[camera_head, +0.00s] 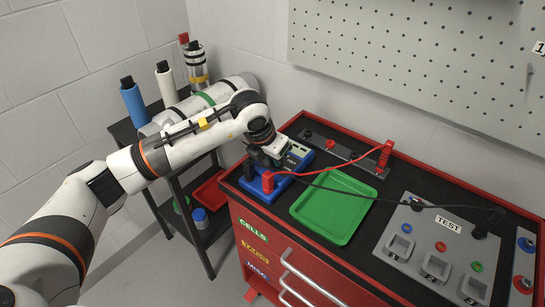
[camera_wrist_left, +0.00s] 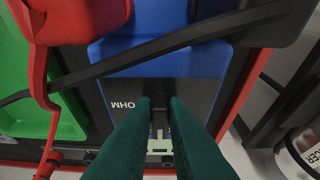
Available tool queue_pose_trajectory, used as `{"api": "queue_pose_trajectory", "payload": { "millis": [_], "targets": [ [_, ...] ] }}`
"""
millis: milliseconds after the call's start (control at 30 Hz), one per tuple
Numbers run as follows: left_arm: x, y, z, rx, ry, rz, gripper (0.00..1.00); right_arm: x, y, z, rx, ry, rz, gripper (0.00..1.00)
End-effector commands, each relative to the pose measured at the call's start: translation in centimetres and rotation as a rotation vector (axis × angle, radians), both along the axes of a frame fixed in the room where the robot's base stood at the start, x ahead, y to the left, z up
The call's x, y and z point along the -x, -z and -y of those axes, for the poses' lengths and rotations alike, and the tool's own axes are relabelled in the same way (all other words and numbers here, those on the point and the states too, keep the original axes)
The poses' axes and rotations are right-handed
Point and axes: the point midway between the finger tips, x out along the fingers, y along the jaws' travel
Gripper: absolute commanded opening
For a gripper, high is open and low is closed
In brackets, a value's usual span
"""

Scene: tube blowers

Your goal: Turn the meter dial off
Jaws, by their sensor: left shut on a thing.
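My right gripper is out of view.
A red plug (camera_head: 268,181) and a black plug stand on the meter's near end, with red and black leads crossing to the right. A green tray (camera_head: 333,207) lies beside the meter. A grey TEST panel (camera_head: 440,245) is farther right. A dark shelf with tubes stands left.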

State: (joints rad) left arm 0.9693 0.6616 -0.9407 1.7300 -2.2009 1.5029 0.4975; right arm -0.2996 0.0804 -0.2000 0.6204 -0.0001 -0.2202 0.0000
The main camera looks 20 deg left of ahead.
Motion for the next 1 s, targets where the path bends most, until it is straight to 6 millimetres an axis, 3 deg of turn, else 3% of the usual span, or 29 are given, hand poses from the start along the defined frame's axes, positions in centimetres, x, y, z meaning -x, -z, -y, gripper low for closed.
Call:
{"api": "queue_pose_trajectory", "payload": {
  "millis": [400,433,567,867,1000],
  "targets": [
    [0.0,0.0,0.0,0.000,-0.006,-0.002,0.00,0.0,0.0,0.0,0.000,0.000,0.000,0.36],
    [0.0,0.0,0.0,0.000,-0.006,-0.002,0.16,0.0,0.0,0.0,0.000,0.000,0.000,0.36],
    [0.0,0.0,0.0,0.000,-0.006,-0.001,0.35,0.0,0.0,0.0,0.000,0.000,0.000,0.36],
    [0.1,-0.2,0.0,0.000,-0.005,0.000,0.35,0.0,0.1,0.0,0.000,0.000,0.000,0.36],
    [0.5,-1.5,-0.1,0.002,-0.004,0.003,0.35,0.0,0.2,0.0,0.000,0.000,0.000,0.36]
  ]
}}
